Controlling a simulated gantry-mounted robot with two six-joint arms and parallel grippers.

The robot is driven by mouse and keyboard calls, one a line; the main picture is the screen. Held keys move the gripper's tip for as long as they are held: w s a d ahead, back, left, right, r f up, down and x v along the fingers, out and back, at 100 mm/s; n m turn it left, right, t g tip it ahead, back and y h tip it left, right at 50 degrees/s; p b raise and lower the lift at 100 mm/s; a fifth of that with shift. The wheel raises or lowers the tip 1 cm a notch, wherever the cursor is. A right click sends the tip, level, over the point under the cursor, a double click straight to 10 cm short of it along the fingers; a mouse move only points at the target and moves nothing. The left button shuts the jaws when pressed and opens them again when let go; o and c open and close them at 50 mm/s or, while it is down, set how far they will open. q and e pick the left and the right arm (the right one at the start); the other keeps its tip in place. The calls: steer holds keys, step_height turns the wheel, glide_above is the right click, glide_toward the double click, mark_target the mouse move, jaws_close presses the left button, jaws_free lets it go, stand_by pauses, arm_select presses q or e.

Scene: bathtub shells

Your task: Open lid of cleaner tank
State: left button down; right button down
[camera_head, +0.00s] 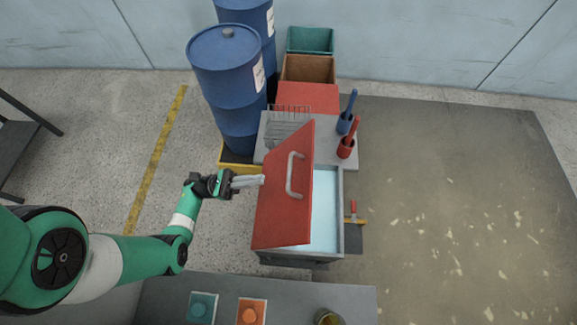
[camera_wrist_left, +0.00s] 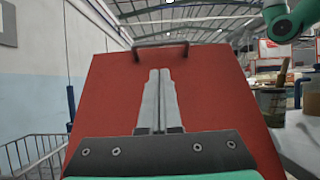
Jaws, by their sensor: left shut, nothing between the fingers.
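The red lid (camera_head: 272,205) of the cleaner tank (camera_head: 339,225) is tilted up, with a pale metal handle (camera_head: 294,175) on its face. The tank's right part is uncovered and shows pale liquid (camera_head: 325,215). My left gripper (camera_head: 262,180) is shut and empty at the lid's left side, left of the handle. In the left wrist view the shut fingers (camera_wrist_left: 160,74) are in front of the red lid (camera_wrist_left: 215,95), below the handle (camera_wrist_left: 160,46). I cannot tell whether they touch it. My right gripper is in neither view.
Blue drums (camera_head: 228,75) stand behind on the left. A wire basket (camera_head: 288,122) and blue and red brush holders (camera_head: 346,147) sit behind the tank. A front bench (camera_head: 165,298) carries teal and orange buttons. Open floor (camera_head: 450,220) lies to the right.

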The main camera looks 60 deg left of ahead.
mark_target(289, 175)
arm_select(q)
steer(key=p+x, duration=0.1)
steer(key=x, duration=0.2)
steer(key=p+x, duration=0.2)
steer(key=x, duration=0.1)
steer(key=p+x, duration=0.1)
steer(key=x, duration=0.2)
steer(key=shift+s+r, duration=0.15)
steer(key=shift+r, duration=0.1)
steer(key=shift+w+d+r+p, duration=0.25)
steer(key=shift+w+p, duration=0.15)
steer(key=shift+w, duration=0.1)
steer(key=shift+f, duration=0.1)
